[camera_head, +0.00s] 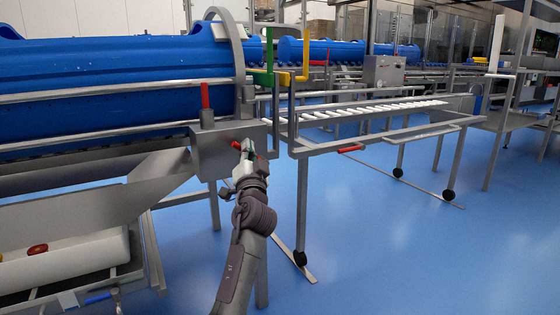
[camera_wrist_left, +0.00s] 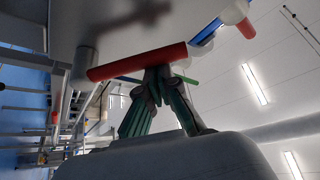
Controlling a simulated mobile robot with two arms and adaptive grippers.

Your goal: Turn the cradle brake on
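A short red lever (camera_head: 237,146) sticks out from the front of a grey steel box (camera_head: 212,150) below the big blue tub (camera_head: 110,90). In the left wrist view the red lever (camera_wrist_left: 137,62) lies across the fingertips as a tilted bar, with a grey hub at its left end. My left gripper (camera_head: 247,152) is at this lever. Its green fingers (camera_wrist_left: 158,74) come together at the tips, right by the bar. I cannot tell whether they press on it or are just apart from it. A second red lever (camera_head: 205,95) stands upright on top of the box. My right gripper is not in view.
A steel rack (camera_head: 302,150) with a red handle (camera_head: 351,149) stands right of the box. Yellow (camera_head: 284,77) and green (camera_head: 269,50) posts rise between tub and rack. A white container (camera_head: 70,260) sits low left. The blue floor (camera_head: 400,240) is open at right.

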